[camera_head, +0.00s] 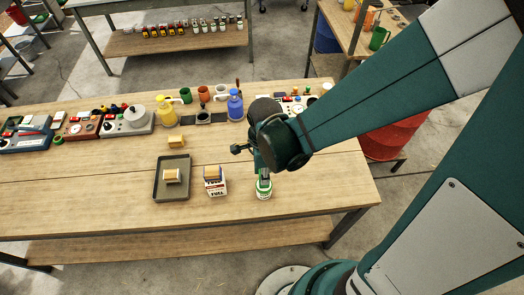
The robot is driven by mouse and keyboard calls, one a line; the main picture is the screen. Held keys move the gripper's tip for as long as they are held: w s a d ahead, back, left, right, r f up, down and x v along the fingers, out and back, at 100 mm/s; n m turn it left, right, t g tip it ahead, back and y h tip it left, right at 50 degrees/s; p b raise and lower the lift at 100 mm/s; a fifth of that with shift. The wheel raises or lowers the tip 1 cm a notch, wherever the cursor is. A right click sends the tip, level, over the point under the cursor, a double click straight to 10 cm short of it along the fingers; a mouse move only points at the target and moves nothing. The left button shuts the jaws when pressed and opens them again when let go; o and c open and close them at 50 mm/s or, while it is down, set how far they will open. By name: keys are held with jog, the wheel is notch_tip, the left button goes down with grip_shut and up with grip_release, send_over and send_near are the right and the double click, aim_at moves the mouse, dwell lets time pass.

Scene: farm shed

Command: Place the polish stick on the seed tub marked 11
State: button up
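A small white-and-green tub (264,190) stands near the front edge of the wooden bench (110,200). My gripper (263,174) points down right over this tub and hides its top. I cannot tell whether it touches the tub, is open or shut, or holds anything. Any number on the tub is too small to read. Tan blocks are in view: one on a dark tray (158,195), one (177,141) on the bench behind it, and one (212,173) on a white box (216,188) with dark lettering. I cannot tell which thing is the polish stick.
A yellow jug (166,112), a blue jug (235,106) and several mugs stand along the back. Grey and red devices (125,122) fill the back left. The front left of the bench is clear.

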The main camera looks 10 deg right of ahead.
jog(key=o, duration=0.4)
jog(key=shift+r, duration=0.2)
jog(key=shift+r+p, duration=0.7)
jog(key=shift+r, duration=5.25)
